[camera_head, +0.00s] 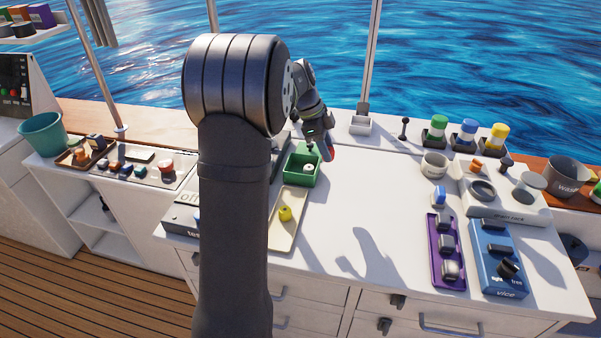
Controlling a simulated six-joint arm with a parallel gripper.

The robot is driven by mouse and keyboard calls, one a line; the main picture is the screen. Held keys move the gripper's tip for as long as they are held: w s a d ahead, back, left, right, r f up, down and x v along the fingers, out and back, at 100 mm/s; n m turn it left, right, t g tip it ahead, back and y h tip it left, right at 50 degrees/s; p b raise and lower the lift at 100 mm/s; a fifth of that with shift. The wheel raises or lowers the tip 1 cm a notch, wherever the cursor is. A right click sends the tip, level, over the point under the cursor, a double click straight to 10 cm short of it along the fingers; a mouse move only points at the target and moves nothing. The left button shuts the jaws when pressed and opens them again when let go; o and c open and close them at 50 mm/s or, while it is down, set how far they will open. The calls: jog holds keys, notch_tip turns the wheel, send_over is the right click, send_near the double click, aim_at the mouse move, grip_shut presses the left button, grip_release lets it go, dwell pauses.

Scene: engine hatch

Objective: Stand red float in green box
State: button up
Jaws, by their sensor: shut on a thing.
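The green box (291,178) stands on the white counter, just right of my arm's upright link. A small white and dark round thing (308,168) is inside it. My gripper (322,143) is at the box's back right, pointing down, and looks small and partly blurred. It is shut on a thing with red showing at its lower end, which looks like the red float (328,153). The float appears above or beside the box's right rim; I cannot tell its height. Most of the float is hidden by the jaws.
A beige tray (288,234) with a yellow piece (285,213) lies in front of the box. A purple tray (436,225), a blue vice (497,262) and a white rack (520,207) stand at right. The counter's middle is clear except for my arm's shadow.

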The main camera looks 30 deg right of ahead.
jog(key=w+a+f, duration=0.1)
jog(key=w+f, duration=0.1)
jog(key=w, duration=0.1)
jog(key=w+a+f, duration=0.1)
jog(key=w+f, duration=0.1)
jog(key=w, duration=0.2)
jog(key=w+a+f, duration=0.2)
jog(key=w+f, duration=0.1)
jog(key=shift+w+a, duration=0.1)
jog(key=shift+w, duration=0.2)
jog(key=shift+f, duration=1.95)
jog(key=shift+f, duration=0.1)
jog(key=o, duration=0.5)
jog(key=shift+o, duration=0.8)
